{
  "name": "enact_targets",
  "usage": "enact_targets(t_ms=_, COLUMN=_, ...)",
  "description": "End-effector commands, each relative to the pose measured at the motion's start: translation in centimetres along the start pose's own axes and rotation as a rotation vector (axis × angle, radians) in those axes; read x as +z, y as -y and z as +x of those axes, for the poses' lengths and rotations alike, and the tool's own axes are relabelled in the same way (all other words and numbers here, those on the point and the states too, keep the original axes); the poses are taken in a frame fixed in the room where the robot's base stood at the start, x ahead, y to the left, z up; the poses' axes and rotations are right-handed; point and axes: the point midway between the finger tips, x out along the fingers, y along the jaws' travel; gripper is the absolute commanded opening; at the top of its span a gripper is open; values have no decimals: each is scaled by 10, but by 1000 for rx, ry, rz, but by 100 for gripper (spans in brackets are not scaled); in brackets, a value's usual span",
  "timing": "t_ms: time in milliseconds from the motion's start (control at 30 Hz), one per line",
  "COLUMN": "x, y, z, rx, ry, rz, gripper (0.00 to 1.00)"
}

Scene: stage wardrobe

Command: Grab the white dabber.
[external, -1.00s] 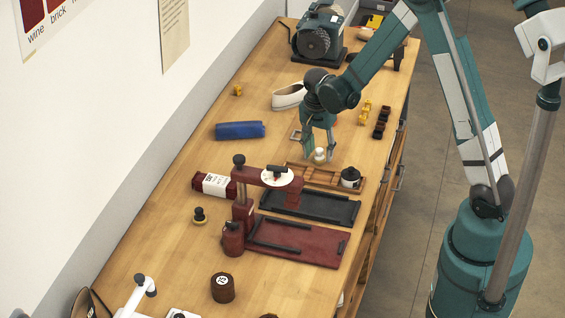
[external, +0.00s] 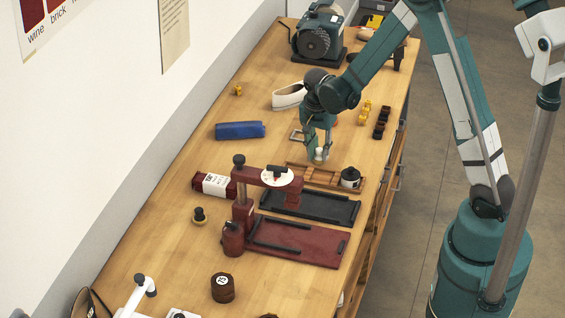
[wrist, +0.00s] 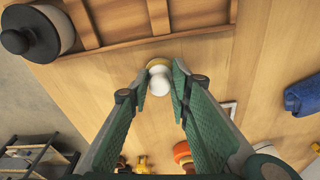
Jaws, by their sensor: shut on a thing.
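The white dabber (wrist: 160,84) is a small white knob with a yellowish ring at its far side in the wrist view. It stands between the fingertips of my gripper (wrist: 155,75), which is shut on it. In the external view the white dabber (external: 319,155) shows as a small pale spot between the fingers of my gripper (external: 319,150), beside the wooden tray (external: 313,177). The fingers partly hide its sides.
A white pot with a black lid (external: 350,177) is at the tray's right end. A red press (external: 240,215) with black and red plates stands nearer.

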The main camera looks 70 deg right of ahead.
Motion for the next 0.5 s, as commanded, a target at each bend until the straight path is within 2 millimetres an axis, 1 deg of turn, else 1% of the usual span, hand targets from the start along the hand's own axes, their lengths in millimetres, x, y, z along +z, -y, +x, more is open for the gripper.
enact_targets(t_ms=267, x=0, y=0, z=-3, rx=0, ry=0, rz=0, gripper=13)
enact_targets(t_ms=500, x=-2, y=0, z=-18, rx=0, ry=0, rz=0, gripper=13)
